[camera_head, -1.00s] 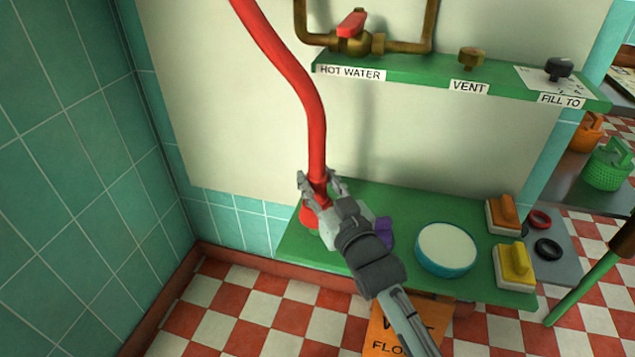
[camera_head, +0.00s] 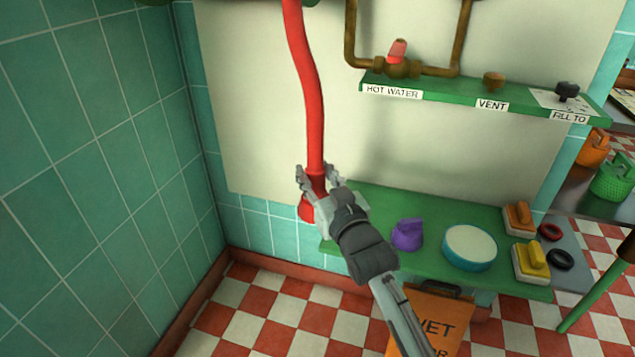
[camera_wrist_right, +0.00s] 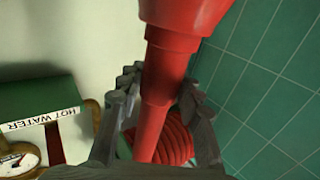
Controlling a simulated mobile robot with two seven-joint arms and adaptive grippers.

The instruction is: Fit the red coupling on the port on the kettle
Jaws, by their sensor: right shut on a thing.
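The red coupling (camera_head: 309,207) is the flared lower end of a red hose (camera_head: 306,90) that hangs from above. My right gripper (camera_head: 317,182) is shut around the hose end just above the flare, in front of the wall. In the right wrist view the coupling (camera_wrist_right: 185,18) points toward the top of the picture, and the gripper's fingers (camera_wrist_right: 160,105) close on its narrower neck. The kettle and its port are not in the head view or the wrist view. My left gripper is not in view.
A green lower shelf (camera_head: 370,205) holds a purple object (camera_head: 407,235), a round white-topped tub (camera_head: 470,247) and brushes (camera_head: 531,262). Above it, a green shelf (camera_head: 450,97) is labelled HOT WATER and VENT. An orange floor sign (camera_head: 425,320) stands below. A tiled wall (camera_head: 100,150) bounds the left.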

